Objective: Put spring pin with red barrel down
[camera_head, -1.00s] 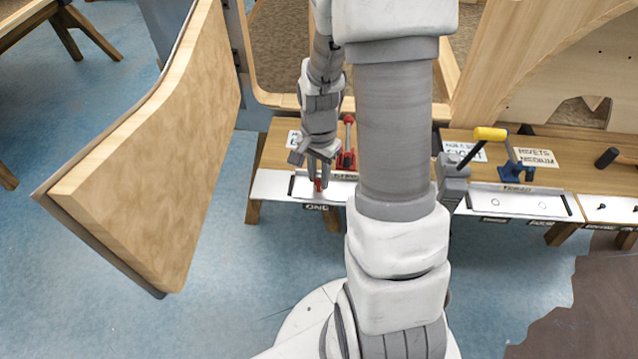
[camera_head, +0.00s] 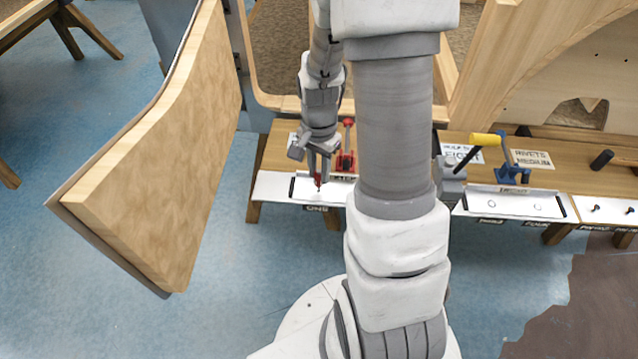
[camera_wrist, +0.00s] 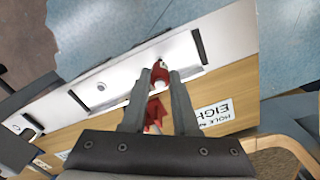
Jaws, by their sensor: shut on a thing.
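The spring pin with red barrel (camera_head: 318,181) is between my gripper's fingertips, low over the white tray (camera_head: 272,186) at the front of the left bench. My gripper (camera_head: 318,175) points down and is shut on the pin. In the wrist view, the red barrel (camera_wrist: 160,71) shows between the two grey fingertips (camera_wrist: 161,78). The fingers hide part of the pin. I cannot tell whether its lower end touches the tray.
A red clamp-like tool (camera_head: 346,155) stands just behind the tray. A yellow-handled tool (camera_head: 487,139) and a blue tool (camera_head: 512,172) are on the bench to the right. A large wooden panel (camera_head: 160,150) stands at left. Clear blue floor lies in front.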

